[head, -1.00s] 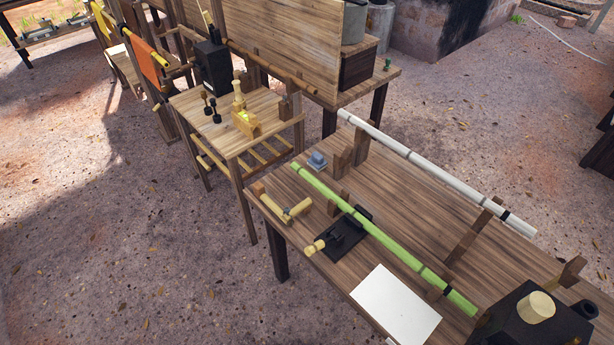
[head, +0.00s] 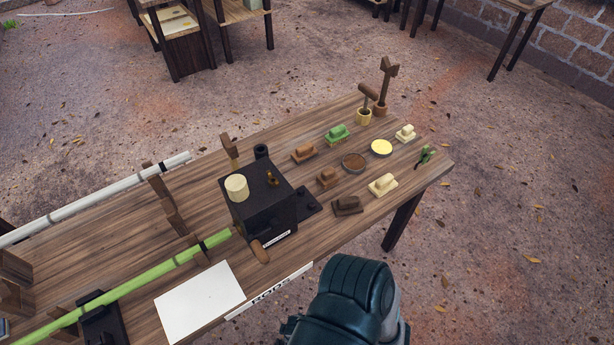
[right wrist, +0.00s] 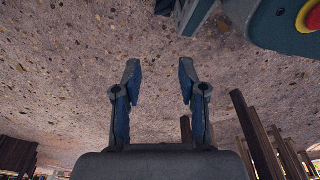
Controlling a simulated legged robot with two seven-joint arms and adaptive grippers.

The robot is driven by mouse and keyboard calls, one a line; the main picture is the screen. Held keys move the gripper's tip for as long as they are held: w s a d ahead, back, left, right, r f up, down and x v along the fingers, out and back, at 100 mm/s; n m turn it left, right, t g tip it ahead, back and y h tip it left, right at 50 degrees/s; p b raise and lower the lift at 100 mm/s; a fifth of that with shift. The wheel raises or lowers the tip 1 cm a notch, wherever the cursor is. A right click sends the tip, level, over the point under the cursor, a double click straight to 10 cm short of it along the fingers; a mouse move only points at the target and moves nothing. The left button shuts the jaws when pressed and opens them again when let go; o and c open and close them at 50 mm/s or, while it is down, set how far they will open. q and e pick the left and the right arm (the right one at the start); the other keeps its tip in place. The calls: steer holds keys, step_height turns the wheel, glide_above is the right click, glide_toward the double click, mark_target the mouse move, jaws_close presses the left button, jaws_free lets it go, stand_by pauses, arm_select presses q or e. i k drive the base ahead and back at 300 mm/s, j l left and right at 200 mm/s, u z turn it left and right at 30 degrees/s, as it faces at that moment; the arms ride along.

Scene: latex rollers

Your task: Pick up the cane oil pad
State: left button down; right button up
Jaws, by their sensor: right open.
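Several small handled pads lie at the right end of the wooden table in the head view. There is a green pad (head: 337,134), an orange-brown pad (head: 304,153), a brown pad (head: 328,178), a dark brown pad (head: 347,205), a cream pad (head: 383,184) and a smaller cream pad (head: 405,133). I cannot tell which one is the cane oil pad. My left gripper is not in view.
A yellow dish (head: 381,147) and a brown dish (head: 353,162) sit among the pads. A black box (head: 264,203) stands left of them. A green cane (head: 150,275), a white cane (head: 100,197) and a white sheet (head: 200,300) lie further left. The table (head: 420,172) ends at right.

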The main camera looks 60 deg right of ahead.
mark_target(328, 178)
steer(key=z, duration=3.85)
